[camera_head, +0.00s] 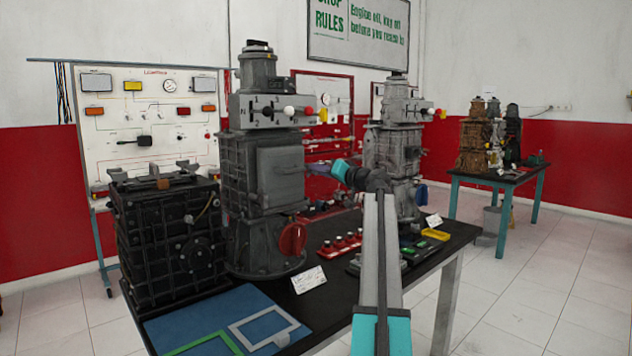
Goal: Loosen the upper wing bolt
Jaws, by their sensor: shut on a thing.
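A tall grey engine unit (232,175) stands upright on the black-topped table. My arm reaches up from the bottom of the view and bends left at its teal wrist, toward the right side of the unit's middle housing. A red wing-shaped knob (292,239) sits lower on the same unit.
A black ribbed block (165,235) stands left of the unit. A blue mat (185,318), a white card (309,279) and red-topped parts (340,244) lie on the table (330,310). A second grey unit (396,150) stands close behind my arm. Open floor lies right.

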